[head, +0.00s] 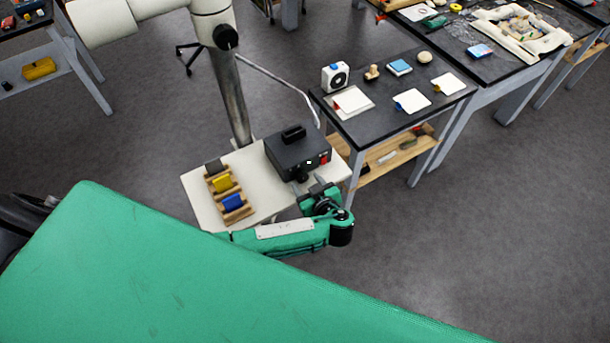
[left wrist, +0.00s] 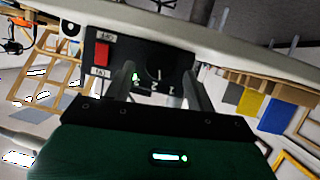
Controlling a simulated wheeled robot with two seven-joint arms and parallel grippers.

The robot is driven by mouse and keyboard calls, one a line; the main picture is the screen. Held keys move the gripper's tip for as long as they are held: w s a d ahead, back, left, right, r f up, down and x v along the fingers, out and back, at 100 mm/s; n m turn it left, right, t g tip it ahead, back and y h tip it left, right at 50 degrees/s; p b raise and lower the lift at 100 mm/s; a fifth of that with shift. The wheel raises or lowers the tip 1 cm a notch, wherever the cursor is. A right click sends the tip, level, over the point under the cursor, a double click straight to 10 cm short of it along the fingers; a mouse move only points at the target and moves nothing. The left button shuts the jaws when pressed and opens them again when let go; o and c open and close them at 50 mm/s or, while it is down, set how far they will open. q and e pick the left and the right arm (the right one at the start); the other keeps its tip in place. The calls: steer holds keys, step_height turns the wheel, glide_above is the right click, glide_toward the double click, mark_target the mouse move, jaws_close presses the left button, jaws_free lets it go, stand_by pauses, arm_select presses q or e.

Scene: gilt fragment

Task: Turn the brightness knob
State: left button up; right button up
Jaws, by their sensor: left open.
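A black control box (head: 297,150) with a handle on top stands on a small white table. Its front panel (left wrist: 118,65) fills the upper middle of the left wrist view. The panel carries a red switch (left wrist: 102,54) and a dark round brightness knob (left wrist: 157,66) with numbers by it. My left gripper (head: 312,184) is in front of the box. In the left wrist view its two grey fingers (left wrist: 158,84) are apart, one toward each side of the knob. Whether they touch it I cannot tell. My right gripper is in neither view.
A wooden rack (head: 212,189) with grey, yellow and blue pieces stands left of the box on the white table (head: 198,208). A grey column (head: 232,100) rises behind. A dark table (head: 385,118) with cards and small items stands close on the right.

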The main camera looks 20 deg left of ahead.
arm_select(q)
steer(key=shift+p+x, duration=0.3)
steer(key=shift+x, duration=0.9)
steer(key=shift+c, duration=0.5)
